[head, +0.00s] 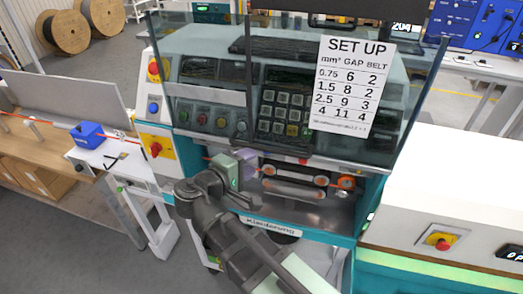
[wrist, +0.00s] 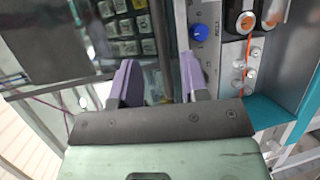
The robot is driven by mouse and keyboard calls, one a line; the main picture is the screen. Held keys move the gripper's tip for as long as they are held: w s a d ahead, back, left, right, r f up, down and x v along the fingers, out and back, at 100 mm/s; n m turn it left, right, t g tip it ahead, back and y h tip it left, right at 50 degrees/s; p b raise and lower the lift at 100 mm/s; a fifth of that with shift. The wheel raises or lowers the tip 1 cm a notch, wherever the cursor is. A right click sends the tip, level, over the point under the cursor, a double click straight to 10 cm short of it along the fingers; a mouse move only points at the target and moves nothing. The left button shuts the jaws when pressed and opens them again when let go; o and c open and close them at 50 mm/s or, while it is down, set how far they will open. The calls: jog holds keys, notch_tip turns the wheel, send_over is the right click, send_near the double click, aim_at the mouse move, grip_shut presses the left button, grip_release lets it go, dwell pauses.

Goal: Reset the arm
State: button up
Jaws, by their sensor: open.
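My gripper (head: 250,163) is in front of the machine (head: 365,205), near the left side of its open lower bay. My arm reaches up to it from the bottom of the head view. In the wrist view my gripper (wrist: 160,80) shows two purple fingers standing apart with nothing between them. The jaws are open and empty. Whether the fingertips touch any part of the machine is not clear.
A clear guard with a set-up sheet (head: 353,85) hangs above the bay. Orange-centred rollers (head: 320,181) and belts sit right of my gripper. A white-topped cabinet (head: 460,185) stands right; a bench with a blue box (head: 88,134) stands left.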

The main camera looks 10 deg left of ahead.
jog(key=shift+v, duration=0.9)
jog(key=s+d+f+m+g+y+b, duration=0.1)
jog(key=d+f+m+g+y+b, duration=0.1)
jog(key=d+f+g, duration=0.45)
jog(key=d+f+m+g+y+b, duration=0.1)
jog(key=d+f+m+g+b, duration=0.15)
jog(key=f, duration=0.65)
jog(key=d+f+m+g+y+b, duration=0.2)
jog(key=d+f+m+b, duration=0.1)
jog(key=d, duration=0.8)
jog(key=w+d+f+m+g+y+b, duration=0.1)
jog(key=d+f+m+g+y+b, duration=0.1)
jog(key=d+f, duration=0.5)
jog(key=d+m+g+b, duration=0.1)
jog(key=d+m+b, duration=0.1)
jog(key=d+m, duration=0.1)
jog(key=shift+d+f+m+y, duration=0.3)
jog(key=shift+d+f+m, duration=0.05)
jog(key=shift+d, duration=0.5)
